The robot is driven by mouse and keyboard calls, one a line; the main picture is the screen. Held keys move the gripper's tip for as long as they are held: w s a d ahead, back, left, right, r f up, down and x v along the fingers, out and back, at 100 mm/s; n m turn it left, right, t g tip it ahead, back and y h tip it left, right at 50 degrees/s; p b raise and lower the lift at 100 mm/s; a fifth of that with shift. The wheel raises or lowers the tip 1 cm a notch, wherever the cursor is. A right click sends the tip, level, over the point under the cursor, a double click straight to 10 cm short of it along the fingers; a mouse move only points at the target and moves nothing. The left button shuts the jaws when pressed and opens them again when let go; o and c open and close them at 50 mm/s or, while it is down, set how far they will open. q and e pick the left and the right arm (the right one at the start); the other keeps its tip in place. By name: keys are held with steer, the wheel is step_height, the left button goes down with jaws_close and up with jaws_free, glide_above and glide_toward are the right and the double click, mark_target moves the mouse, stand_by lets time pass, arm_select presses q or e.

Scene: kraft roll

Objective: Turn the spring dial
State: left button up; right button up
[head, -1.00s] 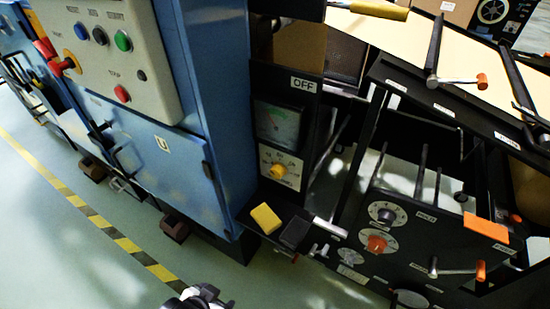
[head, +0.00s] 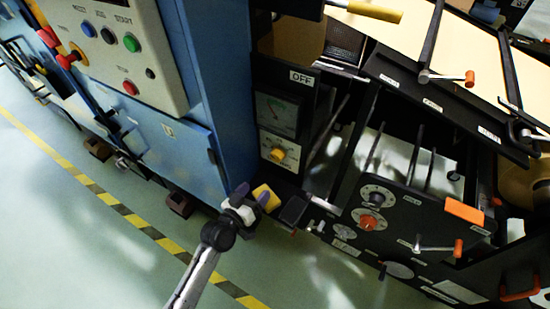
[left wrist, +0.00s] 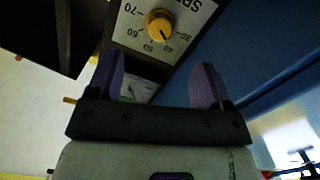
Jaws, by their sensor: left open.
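My left gripper (head: 252,195) is open, its two purple fingertips near the blue cabinet's lower corner; nothing is seen between them. A white plate labelled "SPE…" with a yellow knob (head: 277,154) is above the gripper; this knob also shows in the left wrist view (left wrist: 160,25), beyond the open fingers and apart from them. On the black panel at right are a dial with a black knob (head: 376,197) and a dial with a red-orange knob (head: 369,223). Their labels are too small to read, so I cannot tell which is the spring dial. My right gripper is not in view.
A yellow block (head: 266,196) and a black block (head: 293,210) are by the gripper. The blue cabinet (head: 215,90) stands left. Orange-handled cranks (head: 440,247) stick out from the black panel.

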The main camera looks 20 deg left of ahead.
mark_target(275, 159)
arm_select(q)
steer(key=shift+t+y, duration=0.4)
steer(key=shift+t, duration=0.1)
steer(key=w+b, duration=0.1)
steer(key=w, duration=0.3)
steer(key=w+d+b, duration=0.1)
steer(key=w+b, duration=0.1)
steer(key=w, duration=0.3)
steer(key=w+r+b, duration=0.1)
steer(key=w+b, duration=0.1)
steer(key=w, duration=0.2)
steer(key=shift+w+d+r, duration=0.1)
steer(key=shift+w+d, duration=0.2)
steer(key=shift+w, duration=0.1)
steer(key=shift+c, duration=0.4)
steer(key=shift+s, duration=0.1)
steer(key=c, duration=0.8)
steer(key=shift+n+p, duration=0.7)
steer(key=shift+n, duration=0.4)
steer(key=shift+c, duration=0.3)
steer(key=n+p, duration=0.1)
steer(key=n, duration=0.1)
steer(key=shift+n, duration=0.9)
